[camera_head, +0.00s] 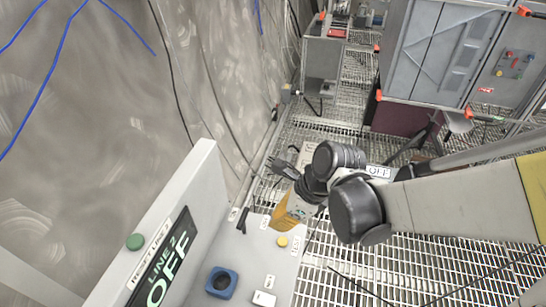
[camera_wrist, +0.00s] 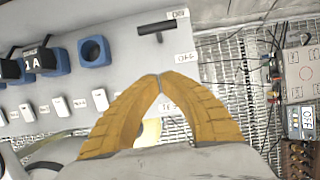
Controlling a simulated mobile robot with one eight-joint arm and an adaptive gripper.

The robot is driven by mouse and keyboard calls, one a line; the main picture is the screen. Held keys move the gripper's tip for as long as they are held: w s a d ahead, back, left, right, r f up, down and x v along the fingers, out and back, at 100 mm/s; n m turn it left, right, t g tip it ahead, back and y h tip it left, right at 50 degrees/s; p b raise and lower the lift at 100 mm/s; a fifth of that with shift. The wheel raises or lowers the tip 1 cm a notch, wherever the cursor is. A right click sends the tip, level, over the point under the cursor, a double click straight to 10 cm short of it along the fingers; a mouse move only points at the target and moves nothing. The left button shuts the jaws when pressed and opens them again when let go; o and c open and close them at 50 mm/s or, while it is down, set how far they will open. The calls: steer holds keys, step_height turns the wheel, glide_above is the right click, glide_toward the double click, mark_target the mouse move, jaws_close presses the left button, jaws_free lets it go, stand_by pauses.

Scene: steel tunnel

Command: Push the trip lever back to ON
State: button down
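The trip lever is a black bar on the grey panel (camera_head: 205,185). In the head view the lever (camera_head: 243,220) stands between small labels near the panel's far end. In the wrist view the lever (camera_wrist: 163,26) lies near the top edge, close to the upper label, with the OFF label (camera_wrist: 185,57) below it. My gripper (camera_head: 284,222) has yellow fingers; in the wrist view its tips (camera_wrist: 160,77) meet with nothing seen between them. They are over the panel, below the OFF label in that picture and apart from the lever. The LINE 2 display (camera_head: 168,262) reads OFF.
A blue ring socket (camera_head: 221,282), a white switch (camera_head: 264,298), a yellow button (camera_head: 282,240) and a green button (camera_head: 135,241) are on the panel. Another box with an OFF display (camera_wrist: 307,117) stands at the right. Grated floor and grey cabinets (camera_head: 440,50) lie beyond.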

steer(key=b+x, duration=0.2)
steer(key=x, duration=0.4)
steer(key=shift+w+a+r, duration=0.2)
steer(key=shift+a+r, duration=0.05)
steer(key=shift+a, duration=0.3)
steer(key=shift+w+a+r, duration=0.2)
steer(key=shift+a+r, duration=0.05)
steer(key=shift+a, duration=0.35)
steer(key=shift+w+a+r+b, duration=0.2)
steer(key=shift+a+b, duration=0.1)
steer(key=shift+a, duration=0.25)
